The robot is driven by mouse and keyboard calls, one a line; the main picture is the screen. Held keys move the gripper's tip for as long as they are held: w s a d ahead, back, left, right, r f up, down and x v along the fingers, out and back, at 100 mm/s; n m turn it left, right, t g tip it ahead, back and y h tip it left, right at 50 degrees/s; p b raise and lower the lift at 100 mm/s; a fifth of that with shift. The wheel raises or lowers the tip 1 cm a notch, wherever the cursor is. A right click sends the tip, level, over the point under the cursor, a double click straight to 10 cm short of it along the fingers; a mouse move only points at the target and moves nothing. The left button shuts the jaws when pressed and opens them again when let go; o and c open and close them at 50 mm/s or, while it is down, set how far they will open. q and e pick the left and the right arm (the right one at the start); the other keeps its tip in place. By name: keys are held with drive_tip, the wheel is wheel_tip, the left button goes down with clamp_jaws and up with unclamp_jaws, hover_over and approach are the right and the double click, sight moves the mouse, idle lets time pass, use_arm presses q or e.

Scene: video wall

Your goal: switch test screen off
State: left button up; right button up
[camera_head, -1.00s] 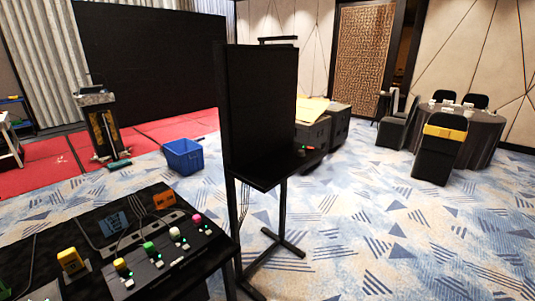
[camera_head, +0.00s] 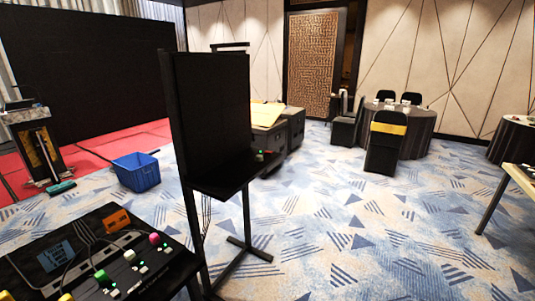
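The test screen (camera_head: 209,115) is a tall black panel on a dark stand, left of centre, and its visible face is dark. A small shelf (camera_head: 225,186) juts from its lower part. On the shelf's right end are a small green light or button and a small red one (camera_head: 262,154); which is which in function I cannot tell. Neither of my grippers is in view.
A black control desk (camera_head: 120,262) with coloured knobs fills the lower left. A blue crate (camera_head: 136,172) sits on the floor behind it. Dark cases (camera_head: 285,128) stand behind the screen. A table edge (camera_head: 518,180) enters at right. Patterned carpet lies open at centre right.

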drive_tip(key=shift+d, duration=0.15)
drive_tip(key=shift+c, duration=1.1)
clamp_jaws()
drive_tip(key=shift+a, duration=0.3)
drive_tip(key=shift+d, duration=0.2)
